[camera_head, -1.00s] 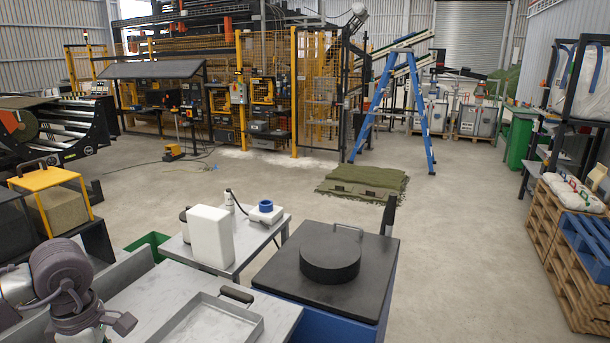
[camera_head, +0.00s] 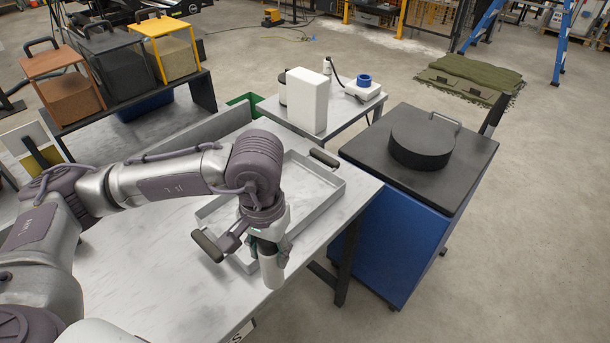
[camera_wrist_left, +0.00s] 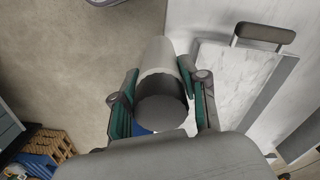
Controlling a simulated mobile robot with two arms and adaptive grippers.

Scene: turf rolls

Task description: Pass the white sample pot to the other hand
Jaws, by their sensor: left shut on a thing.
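My left gripper (camera_head: 268,240) points down above the right part of the marble-topped table. It is shut on the white sample pot (camera_head: 271,271), which hangs below the fingers near the table's edge. In the left wrist view the pot (camera_wrist_left: 158,58) sits between the green-padded fingers (camera_wrist_left: 162,105), with a dark grey round end towards the camera. I cannot tell whether the pot touches anything below. My right gripper is in neither view.
A shallow metal tray (camera_head: 325,196) with dark handles lies on the marble-topped table (camera_head: 150,255), partly behind my left arm. A blue cabinet (camera_head: 385,230) with a black round lid (camera_head: 421,145) stands to the right. A small side table (camera_head: 340,117) stands behind.

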